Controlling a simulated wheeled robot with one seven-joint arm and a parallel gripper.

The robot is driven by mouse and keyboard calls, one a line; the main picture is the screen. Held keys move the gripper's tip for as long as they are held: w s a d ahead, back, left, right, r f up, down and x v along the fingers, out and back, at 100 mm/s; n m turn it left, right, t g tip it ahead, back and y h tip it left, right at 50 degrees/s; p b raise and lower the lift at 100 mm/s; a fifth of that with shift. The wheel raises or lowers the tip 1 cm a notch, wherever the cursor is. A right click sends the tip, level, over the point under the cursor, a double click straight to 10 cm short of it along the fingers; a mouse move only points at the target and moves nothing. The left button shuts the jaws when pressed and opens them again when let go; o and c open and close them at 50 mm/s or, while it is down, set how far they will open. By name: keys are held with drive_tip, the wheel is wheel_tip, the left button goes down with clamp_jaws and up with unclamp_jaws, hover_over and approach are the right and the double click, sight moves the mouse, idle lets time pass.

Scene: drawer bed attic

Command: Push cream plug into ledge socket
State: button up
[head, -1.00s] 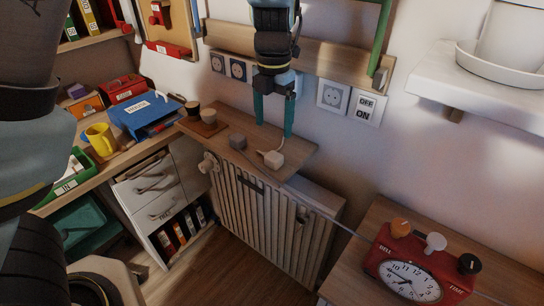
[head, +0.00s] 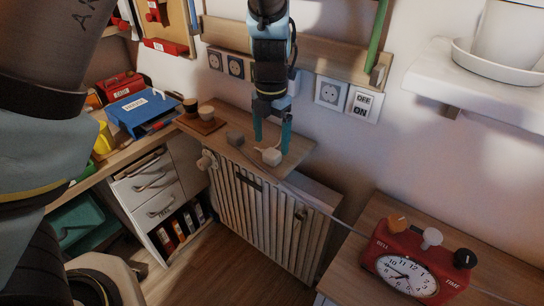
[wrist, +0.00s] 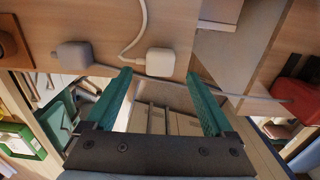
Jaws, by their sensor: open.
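The cream plug (head: 271,157) lies on the wooden ledge (head: 298,150) above the radiator, with its pale cord behind it. In the wrist view the cream plug (wrist: 159,62) shows just beyond the fingertips, centred between them. My gripper (head: 271,144) is open and empty, its teal fingers pointing down close above the plug. It also shows in the wrist view (wrist: 158,75). A white-framed socket (head: 329,93) is on the wall beside the OFF/ON switch (head: 363,103). Two dark sockets (head: 225,64) are further left. Part of the wall between is hidden by my gripper.
A grey plug (head: 236,138) with a grey cord lies left of the cream one. Two cups (head: 206,112) stand on a small board at the ledge's left end. A wooden rail (head: 335,63) runs above the sockets. A red clock (head: 412,264) stands lower right.

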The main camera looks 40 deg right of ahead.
sight(272, 152)
wheel_tip(272, 152, down, 5)
drive_tip(key=shift+d+r+p, duration=0.1)
drive_tip(key=shift+d+p, duration=0.05)
drive_tip(key=shift+p, duration=0.3)
drive_tip(key=shift+c, duration=0.2)
drive_tip(key=c, duration=1.3)
drive_tip(key=shift+r, duration=0.1)
wheel_tip(272, 152, up, 10)
drive_tip(key=shift+f+b, duration=0.1)
drive_tip(key=shift+b, duration=0.4)
